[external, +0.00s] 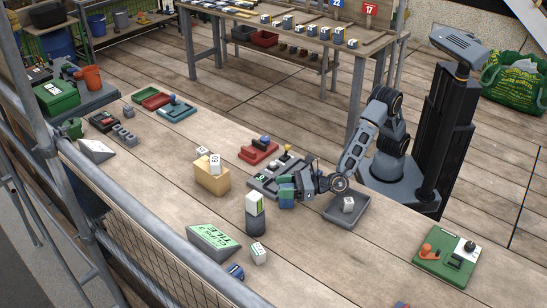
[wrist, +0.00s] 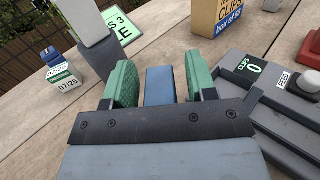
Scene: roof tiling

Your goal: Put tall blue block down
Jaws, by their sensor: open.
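The tall blue block (wrist: 160,86) stands between the two green finger pads of my gripper (wrist: 162,88) in the wrist view. A narrow gap shows on each side of it, so the jaws are open around it. Its lower end is hidden behind my gripper's dark front plate, so I cannot tell whether it touches the bench.
A dark grey block (external: 255,226) with a white block (external: 254,204) on top stands just left of my gripper. A grey tray (external: 338,215) holding a white cube lies to the right. A cardboard box (external: 211,182) stands further left.

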